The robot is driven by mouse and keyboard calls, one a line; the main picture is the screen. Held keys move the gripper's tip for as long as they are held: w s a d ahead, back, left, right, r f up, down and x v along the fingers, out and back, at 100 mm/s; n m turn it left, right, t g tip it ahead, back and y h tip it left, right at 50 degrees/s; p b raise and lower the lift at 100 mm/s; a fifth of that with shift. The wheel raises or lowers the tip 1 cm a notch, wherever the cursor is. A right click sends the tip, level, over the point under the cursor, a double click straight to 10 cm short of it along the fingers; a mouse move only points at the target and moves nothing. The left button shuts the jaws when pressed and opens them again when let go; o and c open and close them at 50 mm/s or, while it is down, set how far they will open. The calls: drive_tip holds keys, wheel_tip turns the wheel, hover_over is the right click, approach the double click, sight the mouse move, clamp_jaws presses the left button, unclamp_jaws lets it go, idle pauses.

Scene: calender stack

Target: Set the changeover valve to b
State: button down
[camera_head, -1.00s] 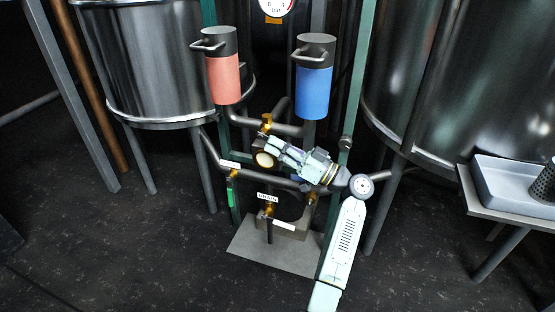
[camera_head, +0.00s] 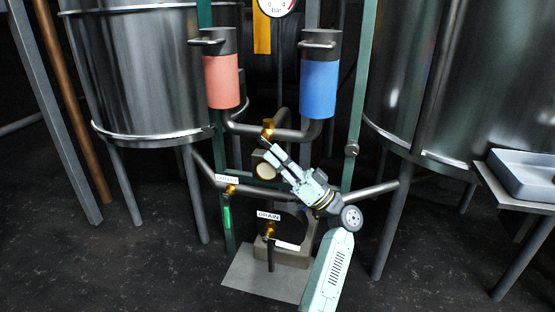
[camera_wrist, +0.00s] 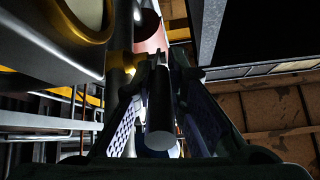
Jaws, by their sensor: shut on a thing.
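The brass changeover valve (camera_head: 268,128) sits on the dark pipe between the red canister (camera_head: 221,82) and the blue canister (camera_head: 319,88). It also shows as brass in the wrist view (camera_wrist: 119,62). My gripper (camera_head: 267,150) reaches up to it from the lower right. In the wrist view, its fingers (camera_wrist: 160,95) are shut around a dark round bar, the valve lever (camera_wrist: 160,125), whose end faces the camera. The lever is largely hidden by my fingers in the head view. I cannot read any position mark on the valve.
A pale round dial (camera_head: 264,171) lies just below my fingers. A lower valve labelled DRAIN (camera_head: 269,216) and a green-handled valve (camera_head: 227,216) are below. Large steel tanks stand left (camera_head: 145,75) and right (camera_head: 445,80). A grey tray (camera_head: 525,175) is at far right.

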drive_tip(key=shift+s, duration=0.15)
drive_tip(key=c, duration=1.9)
unclamp_jaws()
drive_tip(key=shift+d+f, duration=0.15)
drive_tip(key=shift+d, duration=0.1)
drive_tip(key=v, duration=0.2)
drive_tip(key=shift+s+d+f, duration=0.1)
drive_tip(key=shift+d+f, duration=0.1)
drive_tip(key=shift+d, duration=0.05)
drive_tip(key=s+d, duration=0.1)
drive_tip(key=d, duration=0.2)
drive_tip(key=s+d, duration=0.2)
drive_tip(key=d, duration=0.2)
drive_tip(key=s+d, duration=0.2)
drive_tip(key=d, duration=0.1)
drive_tip(key=shift+d+r, duration=0.1)
drive_tip(key=shift+d, duration=0.3)
drive_tip(key=shift+c, duration=0.2)
